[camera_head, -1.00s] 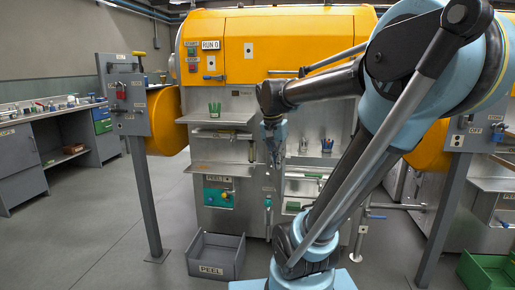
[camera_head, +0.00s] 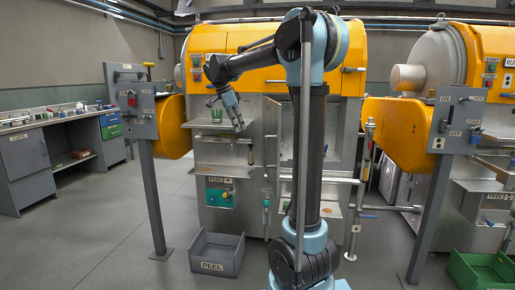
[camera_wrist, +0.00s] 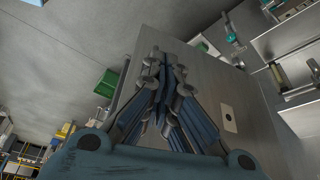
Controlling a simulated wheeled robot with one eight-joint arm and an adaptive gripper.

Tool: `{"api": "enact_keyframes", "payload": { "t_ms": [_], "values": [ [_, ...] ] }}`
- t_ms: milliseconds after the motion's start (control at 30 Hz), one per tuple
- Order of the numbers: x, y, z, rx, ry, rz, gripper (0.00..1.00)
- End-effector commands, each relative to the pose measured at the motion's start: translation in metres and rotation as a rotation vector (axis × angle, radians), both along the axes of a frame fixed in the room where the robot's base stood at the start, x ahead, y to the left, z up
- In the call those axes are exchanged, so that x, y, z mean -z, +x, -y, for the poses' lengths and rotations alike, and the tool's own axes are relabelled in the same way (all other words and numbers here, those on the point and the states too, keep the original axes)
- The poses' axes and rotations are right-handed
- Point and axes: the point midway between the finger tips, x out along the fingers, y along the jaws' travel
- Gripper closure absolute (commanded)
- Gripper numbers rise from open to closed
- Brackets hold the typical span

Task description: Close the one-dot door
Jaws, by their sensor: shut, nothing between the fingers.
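My gripper (camera_head: 238,125) is shut and empty. In the head view it points down in front of the left half of the machine, by the upper shelf (camera_head: 212,123). In the wrist view its fingertips (camera_wrist: 163,60) lie across a flat grey metal door panel (camera_wrist: 205,85). The panel bears a pale plate with one dark dot (camera_wrist: 229,118). I cannot tell whether the fingers touch it. In the head view a narrow upright metal panel (camera_head: 271,130) stands right of the gripper, perhaps this door standing open. My arm hides part of the machine front.
A grey PEEL bin (camera_head: 216,254) stands on the floor in front. A control post (camera_head: 150,190) is at left and another (camera_head: 430,190) at right. A green crate (camera_head: 485,270) lies at the lower right. Pipes with a valve (camera_head: 360,190) stand right of my arm. The left floor is clear.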

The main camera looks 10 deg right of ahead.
Motion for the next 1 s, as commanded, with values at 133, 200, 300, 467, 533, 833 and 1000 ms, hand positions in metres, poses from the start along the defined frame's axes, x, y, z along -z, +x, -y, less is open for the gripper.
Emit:
{"api": "enact_keyframes", "payload": {
  "t_ms": [133,200,300,467,533,833,1000],
  "values": [
    [0.004,0.004,0.004,0.018,-0.002,0.004,1.00],
    [0.010,0.005,0.009,0.021,-0.002,0.005,1.00],
    [0.023,0.006,0.016,0.024,-0.002,0.005,1.00],
    [0.049,0.007,0.029,0.026,-0.002,0.005,1.00],
    [0.061,0.008,0.034,0.026,-0.002,0.005,1.00],
    [0.093,0.011,0.062,0.029,-0.002,0.004,1.00],
    [0.092,0.014,0.079,0.027,-0.001,0.005,1.00]
  ]
}}
